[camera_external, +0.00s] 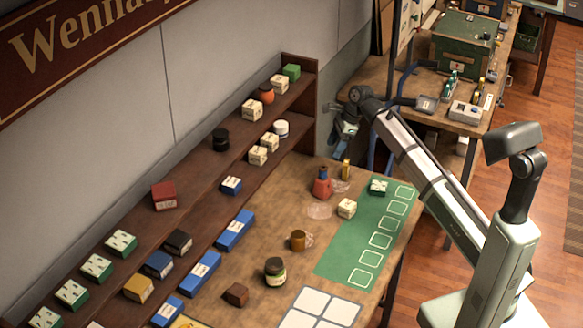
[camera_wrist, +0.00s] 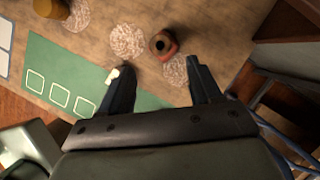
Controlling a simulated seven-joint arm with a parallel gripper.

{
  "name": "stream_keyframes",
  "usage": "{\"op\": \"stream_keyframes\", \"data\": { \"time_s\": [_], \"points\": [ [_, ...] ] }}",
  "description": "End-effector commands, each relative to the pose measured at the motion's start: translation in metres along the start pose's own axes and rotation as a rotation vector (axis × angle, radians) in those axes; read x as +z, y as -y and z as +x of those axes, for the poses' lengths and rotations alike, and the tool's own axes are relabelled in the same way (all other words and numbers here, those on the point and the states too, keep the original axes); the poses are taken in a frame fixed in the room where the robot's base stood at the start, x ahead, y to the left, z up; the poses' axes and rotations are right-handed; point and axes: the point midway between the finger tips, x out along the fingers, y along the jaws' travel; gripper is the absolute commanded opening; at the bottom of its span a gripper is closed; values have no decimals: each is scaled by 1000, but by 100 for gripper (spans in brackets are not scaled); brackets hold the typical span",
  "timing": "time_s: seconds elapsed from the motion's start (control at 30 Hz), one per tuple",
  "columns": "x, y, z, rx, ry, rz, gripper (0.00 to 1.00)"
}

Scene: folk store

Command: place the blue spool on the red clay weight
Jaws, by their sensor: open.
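The red clay weight (camera_external: 322,190) stands on the table near the back end of the green mat. The blue spool (camera_external: 323,174) appears to sit upright on top of it, a dark blue band with a reddish top. In the wrist view the stack (camera_wrist: 163,44) is seen from above as a reddish round shape with a dark centre; the blue hardly shows there. My gripper (camera_wrist: 156,73) is open and empty, its fingers apart. In the external view it hangs above and behind the stack, apart from it.
A cream cube (camera_external: 347,208) and small yellow bottle (camera_external: 346,169) stand near the stack. A brown mug (camera_external: 298,240) and dark jar (camera_external: 275,271) are nearer the front. The green mat (camera_external: 335,262) is mostly bare. Stepped shelves with boxes run along the wall.

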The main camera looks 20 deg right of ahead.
Motion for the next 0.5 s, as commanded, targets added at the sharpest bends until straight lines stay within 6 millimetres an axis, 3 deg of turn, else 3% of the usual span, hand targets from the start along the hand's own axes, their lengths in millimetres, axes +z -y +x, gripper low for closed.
{"op": "stream_keyframes", "data": {
  "time_s": [0.2, 0.5],
  "points": [
    [0, 0, -19, 0, 0, 1, 63],
    [0, 0, -23, 0, 0, 1, 63]
  ]
}}
